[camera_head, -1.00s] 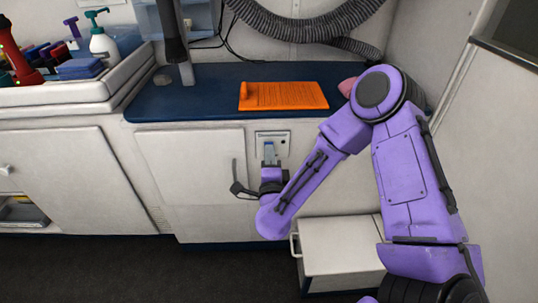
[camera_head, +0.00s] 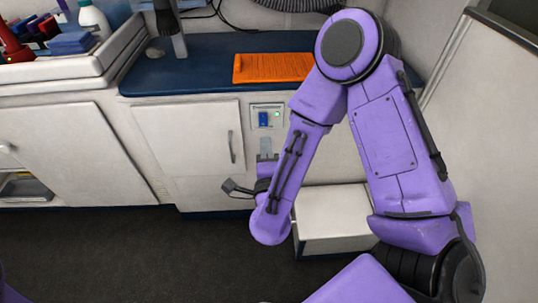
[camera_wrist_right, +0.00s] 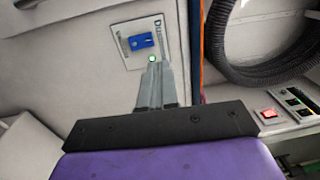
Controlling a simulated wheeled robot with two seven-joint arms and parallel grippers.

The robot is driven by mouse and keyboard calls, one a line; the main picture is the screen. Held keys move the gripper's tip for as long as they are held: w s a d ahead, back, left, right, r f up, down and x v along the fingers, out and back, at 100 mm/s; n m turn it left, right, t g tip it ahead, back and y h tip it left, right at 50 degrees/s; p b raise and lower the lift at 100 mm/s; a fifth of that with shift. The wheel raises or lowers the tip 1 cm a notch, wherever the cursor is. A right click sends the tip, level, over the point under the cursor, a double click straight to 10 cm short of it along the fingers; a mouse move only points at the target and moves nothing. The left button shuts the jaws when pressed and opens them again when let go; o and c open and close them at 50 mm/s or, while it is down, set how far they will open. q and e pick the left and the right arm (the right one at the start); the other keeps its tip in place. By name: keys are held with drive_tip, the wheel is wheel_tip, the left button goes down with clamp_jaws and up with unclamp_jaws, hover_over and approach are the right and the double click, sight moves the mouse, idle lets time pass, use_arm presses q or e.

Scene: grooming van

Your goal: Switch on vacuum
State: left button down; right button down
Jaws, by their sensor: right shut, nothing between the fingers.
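The vacuum switch panel (camera_head: 269,107) is a pale plate on the cabinet front below the blue counter. It carries a blue rocker switch (camera_head: 263,119) and a lit green light (camera_head: 277,114). In the right wrist view the blue switch (camera_wrist_right: 141,41) and green light (camera_wrist_right: 152,59) show beyond the fingertips. My right gripper (camera_head: 266,141) is below the panel, shut and empty, apart from the switch in the head view. It also shows in the right wrist view (camera_wrist_right: 154,66), pointing at the panel. The left gripper is not in view.
An orange mat (camera_head: 270,68) lies on the blue counter (camera_head: 215,62). A cabinet door with a dark handle (camera_head: 231,147) is left of my gripper. A white box (camera_head: 335,215) stands below. A grey hose (camera_wrist_right: 265,55) and a red lit switch (camera_wrist_right: 269,114) show in the right wrist view.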

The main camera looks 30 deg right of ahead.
drive_tip(key=s, duration=0.1)
drive_tip(key=s+a, duration=0.1)
drive_tip(key=s+a+p, duration=0.1)
drive_tip(key=shift+r, duration=0.35)
